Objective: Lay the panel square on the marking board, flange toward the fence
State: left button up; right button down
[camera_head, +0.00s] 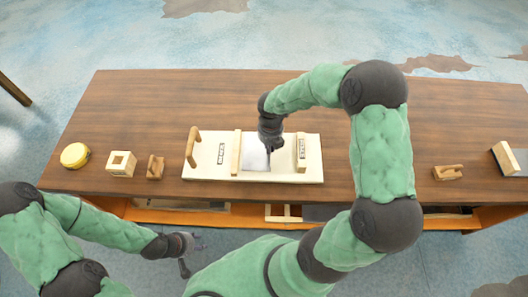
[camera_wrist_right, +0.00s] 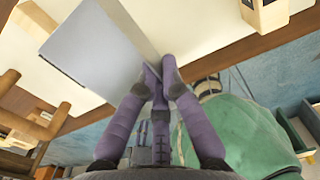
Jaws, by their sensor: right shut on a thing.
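The pale marking board (camera_head: 215,171) lies on the table with upright wooden bars on it. The grey-white panel (camera_head: 255,161) is at the board's middle, right of a long upright bar (camera_head: 236,152). My right gripper (camera_head: 269,148) is above the panel. In the right wrist view its fingers (camera_wrist_right: 162,75) are shut on the edge of the panel (camera_wrist_right: 75,45), at a narrow pale flange strip (camera_wrist_right: 130,25). I cannot tell whether the panel lies flat on the board. My left gripper (camera_head: 188,254) is open and empty, below the table's front edge.
A labelled block (camera_head: 301,150) stands on the board's right part; a wooden handle (camera_head: 192,146) stands at its left end. A yellow round tin (camera_head: 75,155), a square wooden block (camera_head: 121,163) and a small wooden tool (camera_head: 155,167) sit left. Table right of the board is mostly clear.

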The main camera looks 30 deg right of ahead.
aim_at(265, 151)
jog(key=w+f, duration=0.2)
jog(key=f, duration=0.1)
jog(key=w+f+b, duration=0.1)
jog(key=f, duration=0.1)
jog(key=shift+w, duration=0.35)
jog(key=shift+f+b, duration=0.55)
jog(key=shift+f, duration=0.85)
jog(key=shift+f, duration=0.1)
jog(key=c, duration=1.4)
grip_release()
notch_tip(265, 151, up, 12)
jog(key=p, duration=0.3)
